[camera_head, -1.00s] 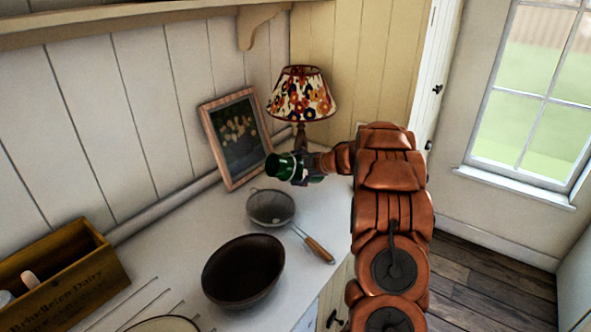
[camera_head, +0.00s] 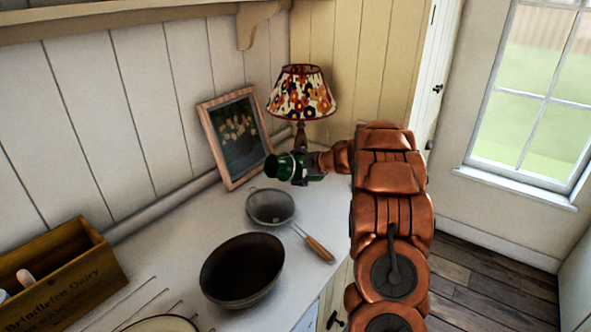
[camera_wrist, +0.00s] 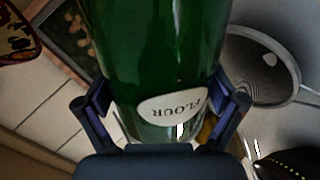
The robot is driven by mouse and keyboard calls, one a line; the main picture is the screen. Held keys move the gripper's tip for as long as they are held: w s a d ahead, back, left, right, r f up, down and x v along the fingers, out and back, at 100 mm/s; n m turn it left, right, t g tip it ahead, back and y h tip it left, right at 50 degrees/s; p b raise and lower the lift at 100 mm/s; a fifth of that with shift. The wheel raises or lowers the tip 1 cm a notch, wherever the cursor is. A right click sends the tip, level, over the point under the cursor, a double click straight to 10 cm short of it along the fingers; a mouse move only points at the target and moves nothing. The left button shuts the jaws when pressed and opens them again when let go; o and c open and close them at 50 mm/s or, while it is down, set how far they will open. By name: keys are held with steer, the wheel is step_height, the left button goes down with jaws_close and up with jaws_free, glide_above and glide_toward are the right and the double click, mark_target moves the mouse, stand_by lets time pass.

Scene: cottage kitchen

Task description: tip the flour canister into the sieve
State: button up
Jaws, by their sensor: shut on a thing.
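The green flour canister (camera_head: 281,166) is held on its side in the head view, its far end pointing left. In the wrist view the canister (camera_wrist: 150,55) shows a white FLOUR label that reads upside down. My gripper (camera_head: 302,169) is shut around it, one finger on each side in the wrist view (camera_wrist: 163,100). The sieve (camera_head: 268,208) rests on the counter, with a mesh bowl and wooden handle. The canister appears above and behind it in the head view; the sieve (camera_wrist: 285,58) is right of the canister in the wrist view. The canister's contents are hidden.
A dark bowl (camera_head: 242,272) stands in front of the sieve. A framed picture (camera_head: 233,136) and a flowered lamp (camera_head: 301,93) stand close behind the canister. A wooden box (camera_head: 62,281) and a wire rack (camera_head: 120,306) are at the left. Bare counter (camera_head: 180,235) lies left of the sieve.

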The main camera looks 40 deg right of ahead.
steer(key=shift+a+f+n+h+b, duration=0.1)
steer(key=shift+f+n+h+b, duration=0.7)
steer(key=shift+b, duration=2.4)
steer(key=shift+a+f+n+h+b, duration=0.1)
steer(key=shift+f+n+h+b, duration=0.65)
steer(key=shift+b, duration=2.45)
stand_by(1.6)
